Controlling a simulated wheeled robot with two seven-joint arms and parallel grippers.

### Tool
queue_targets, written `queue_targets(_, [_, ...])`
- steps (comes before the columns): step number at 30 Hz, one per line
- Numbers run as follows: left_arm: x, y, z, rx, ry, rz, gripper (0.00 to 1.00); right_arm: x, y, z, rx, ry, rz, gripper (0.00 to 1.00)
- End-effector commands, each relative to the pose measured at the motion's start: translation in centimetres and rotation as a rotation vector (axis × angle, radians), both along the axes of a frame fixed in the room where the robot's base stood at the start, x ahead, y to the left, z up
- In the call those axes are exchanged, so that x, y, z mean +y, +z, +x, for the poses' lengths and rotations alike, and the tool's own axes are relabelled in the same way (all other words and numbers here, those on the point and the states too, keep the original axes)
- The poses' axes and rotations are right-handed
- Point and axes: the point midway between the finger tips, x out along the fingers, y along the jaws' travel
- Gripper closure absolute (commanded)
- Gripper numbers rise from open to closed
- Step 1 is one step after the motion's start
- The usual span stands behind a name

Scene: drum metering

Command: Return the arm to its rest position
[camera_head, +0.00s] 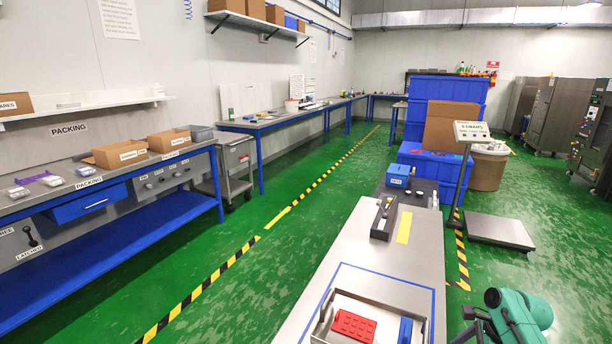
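My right arm (518,312), teal and dark grey, shows at the bottom right, over the green floor beside the grey bench. Its dark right gripper (466,324) is at the bottom edge, just right of the bench, partly cut off. I see nothing held in it, but its finger gap is too small and cut off to judge. My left arm and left gripper are not in view.
The grey bench (375,262) carries a tray (382,304) with a red block (354,325) and a blue piece (405,331), near my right gripper. A floor scale (499,232) with a display post (461,180) stands beyond. Green floor (560,270) is clear at right.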

Motion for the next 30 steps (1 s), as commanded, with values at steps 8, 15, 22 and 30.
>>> queue_targets(8, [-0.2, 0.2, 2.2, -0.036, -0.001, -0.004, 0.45, -3.3, -3.4, -1.8, -0.019, 0.068, -0.118, 0.05])
queue_targets(15, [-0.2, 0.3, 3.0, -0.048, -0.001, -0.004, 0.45, -7.5, -9.3, -5.6, -0.035, 0.262, -0.311, 0.05])
queue_targets(22, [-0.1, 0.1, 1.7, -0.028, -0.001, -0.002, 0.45, -13.8, -16.5, -13.5, 0.008, 0.694, -0.592, 0.05])
queue_targets(30, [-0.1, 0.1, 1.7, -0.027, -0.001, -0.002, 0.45, -21.3, -23.1, -30.3, 0.173, 1.891, -0.805, 0.05])
